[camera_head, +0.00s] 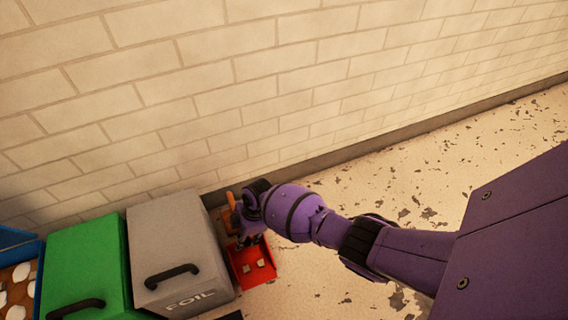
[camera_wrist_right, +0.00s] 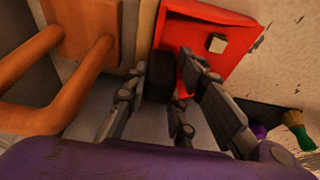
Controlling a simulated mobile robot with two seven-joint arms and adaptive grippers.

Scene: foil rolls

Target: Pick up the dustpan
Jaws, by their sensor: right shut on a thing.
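In the wrist view the fingers of the right gripper (camera_wrist_right: 162,98) are closed around the dark handle. I cannot tell if the pan is clear of the floor. My left gripper is not in view.
The grey FOIL bin (camera_head: 175,235) stands close left of the dustpan, with a green bin (camera_head: 88,260) beside it and a blue container (camera_head: 20,240) further left. An orange handled thing (camera_wrist_right: 80,40) is beside my gripper. A green-tipped brush (camera_wrist_right: 298,130) lies right. Floor at right is clear.

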